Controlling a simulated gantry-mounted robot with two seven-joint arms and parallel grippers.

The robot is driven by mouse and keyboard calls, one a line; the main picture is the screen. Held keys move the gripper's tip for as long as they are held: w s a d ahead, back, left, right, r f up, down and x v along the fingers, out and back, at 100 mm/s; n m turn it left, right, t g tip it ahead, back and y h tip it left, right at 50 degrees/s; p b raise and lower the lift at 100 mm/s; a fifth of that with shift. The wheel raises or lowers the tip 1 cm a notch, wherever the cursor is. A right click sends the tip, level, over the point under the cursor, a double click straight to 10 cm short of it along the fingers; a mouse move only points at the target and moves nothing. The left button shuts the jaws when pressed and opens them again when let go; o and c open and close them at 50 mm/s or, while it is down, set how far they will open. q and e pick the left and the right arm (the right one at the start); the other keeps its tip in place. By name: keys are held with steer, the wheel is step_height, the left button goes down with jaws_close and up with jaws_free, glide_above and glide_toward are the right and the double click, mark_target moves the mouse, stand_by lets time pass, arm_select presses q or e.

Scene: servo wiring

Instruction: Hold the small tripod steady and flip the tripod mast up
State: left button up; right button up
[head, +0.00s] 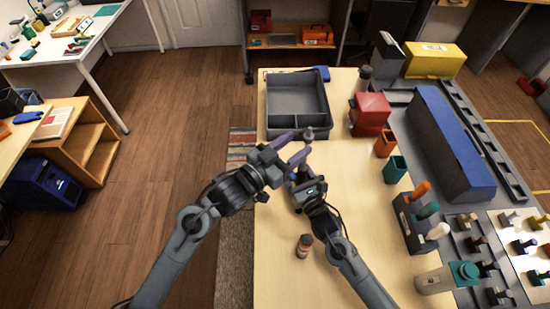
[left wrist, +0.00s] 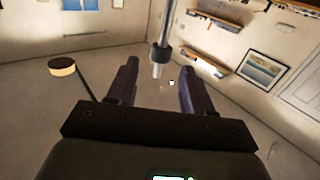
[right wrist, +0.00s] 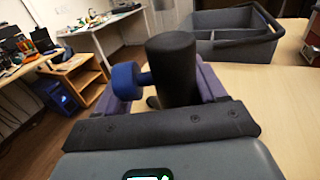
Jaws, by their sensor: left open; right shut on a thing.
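The small tripod shows in the right wrist view as a thick black column (right wrist: 172,68) with a blue knob (right wrist: 125,80) on its side. My right gripper (head: 297,174) is shut on this column, one purple finger on each side. In the left wrist view the mast (left wrist: 162,50) is a thin metal rod with a dark collar, coming down from the top edge. My left gripper (head: 292,147) is open, its fingers on either side of the rod's line; contact cannot be told. The mast's grey tip (head: 308,132) shows in the head view. The tripod's legs are mostly hidden by my grippers.
A grey divided tray (head: 268,108) stands behind the grippers. A small brown bottle (head: 304,246) stands near my right forearm. A red box (head: 370,115), orange cup (head: 385,145), green cup (head: 395,169) and tool holder (head: 412,225) line the right. Bare tabletop lies between.

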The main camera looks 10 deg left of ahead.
arm_select(q)
steer(key=v, duration=0.6)
steer(key=shift+s+a, duration=0.2)
arm_select(e)
steer(key=shift+f, duration=0.1)
steer(key=o, duration=1.4)
steer(key=shift+d, duration=0.1)
